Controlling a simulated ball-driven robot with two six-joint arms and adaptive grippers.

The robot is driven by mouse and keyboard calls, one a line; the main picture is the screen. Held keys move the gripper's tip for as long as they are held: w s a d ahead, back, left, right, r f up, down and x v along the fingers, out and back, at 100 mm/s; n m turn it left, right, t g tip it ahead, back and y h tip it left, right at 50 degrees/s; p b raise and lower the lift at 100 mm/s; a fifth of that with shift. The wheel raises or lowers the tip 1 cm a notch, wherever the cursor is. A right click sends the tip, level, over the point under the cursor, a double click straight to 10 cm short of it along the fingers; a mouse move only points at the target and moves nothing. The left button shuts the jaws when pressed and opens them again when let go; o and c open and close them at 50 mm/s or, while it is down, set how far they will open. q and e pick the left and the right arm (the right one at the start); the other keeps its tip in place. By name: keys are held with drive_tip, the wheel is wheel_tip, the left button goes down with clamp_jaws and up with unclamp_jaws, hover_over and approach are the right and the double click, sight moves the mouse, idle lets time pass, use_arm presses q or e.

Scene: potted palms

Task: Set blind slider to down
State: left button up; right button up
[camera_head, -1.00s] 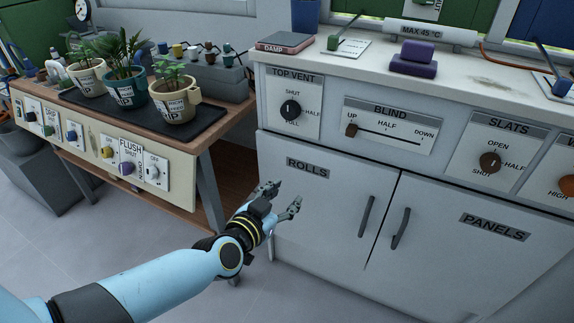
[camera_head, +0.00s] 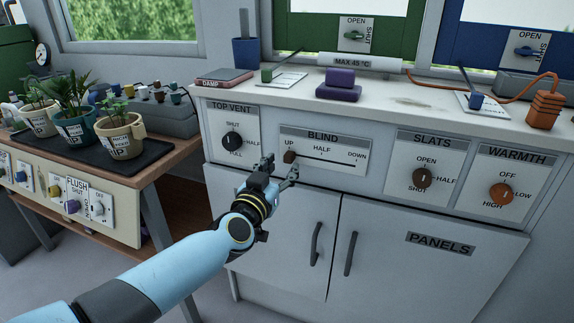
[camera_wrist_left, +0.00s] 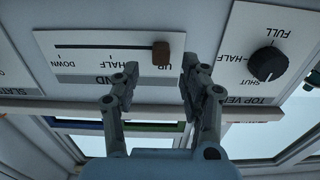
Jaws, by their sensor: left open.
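The blind slider panel (camera_head: 340,139) is on the cabinet front, with UP at left, HALF in the middle and DOWN at right. Its brown knob (camera_head: 290,156) sits at the UP end of the slot. My left gripper (camera_head: 280,168) is open just below and in front of the knob. In the left wrist view the picture is upside down; the knob (camera_wrist_left: 161,53) shows just beyond and between the open fingertips (camera_wrist_left: 160,75), nearer the right finger's tip. I cannot tell whether a finger touches it. My right gripper is not in view.
The TOP VENT dial (camera_head: 232,141) is left of the blind panel. The SLATS dial (camera_head: 422,178) and WARMTH dial (camera_head: 501,194) are to its right. Cabinet handles (camera_head: 317,243) stick out below. Potted plants (camera_head: 117,133) stand on the side table at left.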

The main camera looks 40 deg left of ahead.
sight(287, 160)
use_arm(q)
drive_tip(key=shift+b+x, duration=0.35)
drive_tip(key=shift+x, duration=1.4)
drive_tip(key=shift+a, duration=0.1)
clamp_jaws()
